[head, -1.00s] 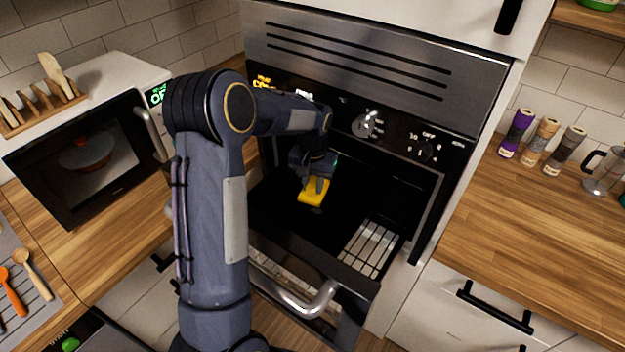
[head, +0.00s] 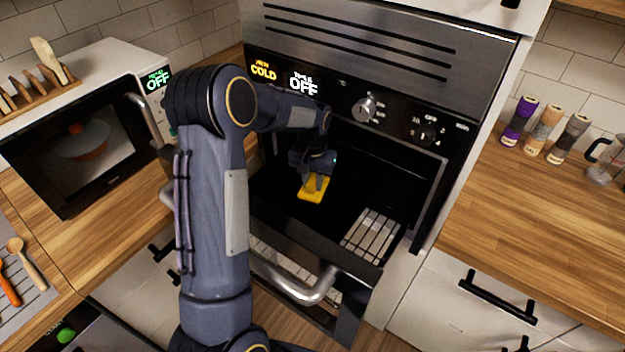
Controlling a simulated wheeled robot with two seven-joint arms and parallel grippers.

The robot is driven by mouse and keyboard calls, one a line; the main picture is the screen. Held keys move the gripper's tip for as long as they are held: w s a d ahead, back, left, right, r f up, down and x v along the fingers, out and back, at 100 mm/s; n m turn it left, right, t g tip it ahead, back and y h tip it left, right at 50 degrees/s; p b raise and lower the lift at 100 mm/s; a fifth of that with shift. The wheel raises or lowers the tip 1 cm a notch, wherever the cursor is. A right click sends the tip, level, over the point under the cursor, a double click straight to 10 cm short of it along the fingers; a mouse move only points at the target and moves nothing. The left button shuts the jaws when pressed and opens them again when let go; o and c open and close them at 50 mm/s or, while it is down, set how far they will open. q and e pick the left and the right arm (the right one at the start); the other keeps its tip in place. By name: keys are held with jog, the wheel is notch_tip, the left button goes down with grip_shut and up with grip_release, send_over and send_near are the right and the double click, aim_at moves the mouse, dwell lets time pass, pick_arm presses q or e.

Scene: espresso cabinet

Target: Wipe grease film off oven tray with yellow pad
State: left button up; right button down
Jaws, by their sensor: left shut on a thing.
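The yellow pad (head: 312,191) lies against the dark oven tray (head: 278,205) inside the open oven. My left gripper (head: 315,181) is shut on the pad from above, and its fingers hide part of the pad. The tray looks nearly black, and I cannot make out any grease film on it. My left arm crosses the middle of the view and hides the left part of the oven. My right gripper is not in view.
The oven door is lowered, with its handle (head: 300,288) in front. A wire rack (head: 372,236) shows to the right of the tray. A microwave (head: 85,145) stands at left. Spice jars (head: 543,130) stand on the right counter, whose front part is clear.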

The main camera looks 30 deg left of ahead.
pick_arm(q)
jog(key=shift+f+b, duration=0.75)
jog(key=shift+f, duration=0.25)
jog(key=shift+d, duration=0.1)
jog(key=shift+s+d+r, duration=0.15)
jog(key=shift+d, duration=1.45)
jog(key=shift+d+f+b, duration=0.1)
jog(key=shift+f+b, duration=0.1)
jog(key=shift+b, duration=0.15)
jog(key=shift+a+f, duration=0.2)
jog(key=shift+a, duration=1.6)
jog(key=shift+r, duration=0.1)
